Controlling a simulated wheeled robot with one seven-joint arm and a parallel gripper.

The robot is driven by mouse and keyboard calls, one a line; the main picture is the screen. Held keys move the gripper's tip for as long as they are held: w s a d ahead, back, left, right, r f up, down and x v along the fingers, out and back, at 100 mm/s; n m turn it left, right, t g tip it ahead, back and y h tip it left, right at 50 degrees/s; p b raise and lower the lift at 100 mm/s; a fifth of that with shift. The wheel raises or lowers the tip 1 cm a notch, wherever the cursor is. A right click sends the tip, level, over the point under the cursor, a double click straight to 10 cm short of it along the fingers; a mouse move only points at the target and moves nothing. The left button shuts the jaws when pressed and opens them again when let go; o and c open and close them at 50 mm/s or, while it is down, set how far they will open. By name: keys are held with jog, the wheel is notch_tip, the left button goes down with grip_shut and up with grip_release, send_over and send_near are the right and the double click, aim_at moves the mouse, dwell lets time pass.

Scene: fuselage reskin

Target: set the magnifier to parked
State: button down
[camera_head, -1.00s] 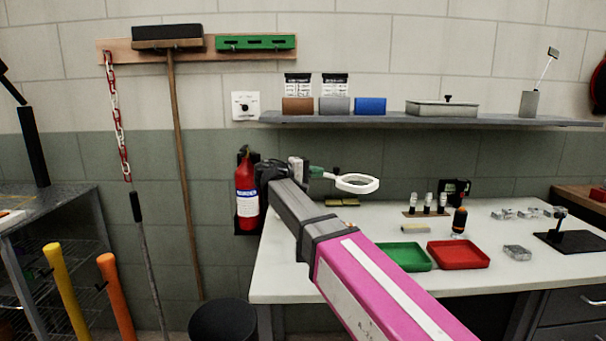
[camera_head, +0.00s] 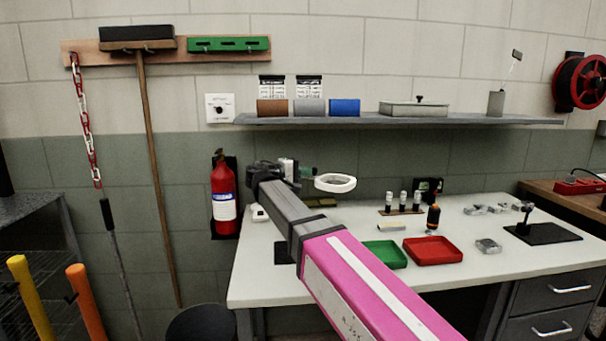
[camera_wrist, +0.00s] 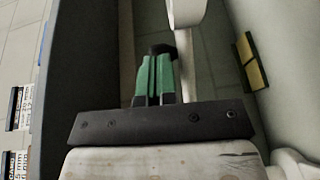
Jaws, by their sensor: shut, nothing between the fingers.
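The magnifier (camera_head: 335,183) shows as a white ring head held above the back of the white bench, left of centre in the head view. A white part that looks like its head or arm (camera_wrist: 187,12) shows at the top of the wrist view. My gripper (camera_head: 311,172) is just left of the ring in the head view, its green fingers pointing toward it. In the wrist view my gripper (camera_wrist: 157,62) has its fingers together and empty. A dark knob-like piece (camera_wrist: 162,49) is at the fingertips; I cannot tell whether they touch. My arm hides the magnifier's support.
The bench (camera_head: 255,290) carries a green tray (camera_head: 385,254), a red tray (camera_head: 433,250), an upright screwdriver (camera_head: 433,217) and small vials. A shelf (camera_head: 400,119) runs above. A red extinguisher (camera_head: 223,198) hangs left of my gripper. Yellow pads (camera_wrist: 251,60) show right in the wrist view.

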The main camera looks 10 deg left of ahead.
jog(key=w+d+n+t+y, duration=0.4)
jog(key=w, duration=1)
jog(key=shift+w+d+y, duration=0.2)
jog(key=shift+w+y, duration=0.1)
jog(key=shift+w, duration=0.1)
